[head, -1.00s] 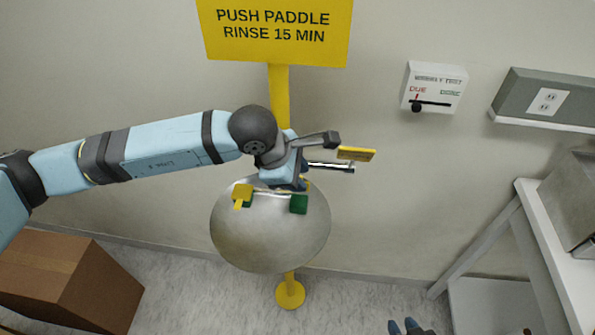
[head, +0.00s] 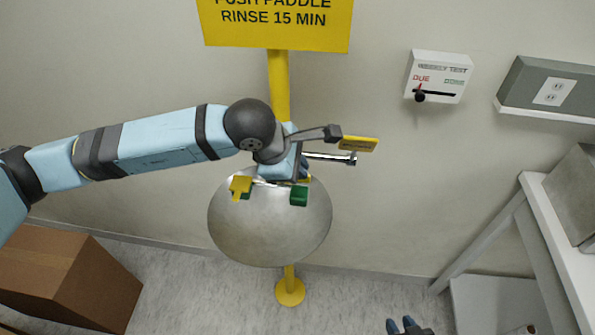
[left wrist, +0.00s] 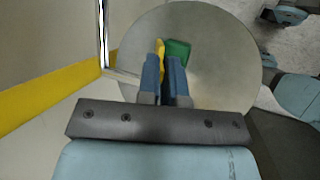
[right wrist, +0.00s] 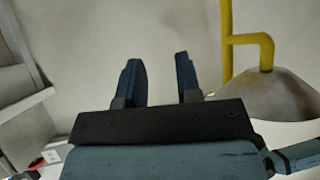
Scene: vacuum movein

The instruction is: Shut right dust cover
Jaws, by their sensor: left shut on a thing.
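The eyewash bowl (head: 270,235) is round and metallic. Its right green spray head (head: 299,196) shows its green face in the head view. My left gripper (head: 304,172) is just behind that head, shut on the yellow right dust cover (left wrist: 160,52), which stands up beside the green head (left wrist: 177,52) in the left wrist view; the fingers hide most of it. The left dust cover (head: 240,186), also yellow, is at the left green head, which it partly hides. My right gripper (right wrist: 160,75) is open and empty, away from the bowl; its fingertips (head: 404,325) show at the head view's bottom edge.
A yellow paddle (head: 358,143) and metal rod stick out right of my left wrist. A yellow post (head: 279,85) with a sign stands behind the bowl. A cardboard box (head: 65,275) is at lower left, a white table (head: 565,230) at right. A test box (head: 438,77) hangs on the wall.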

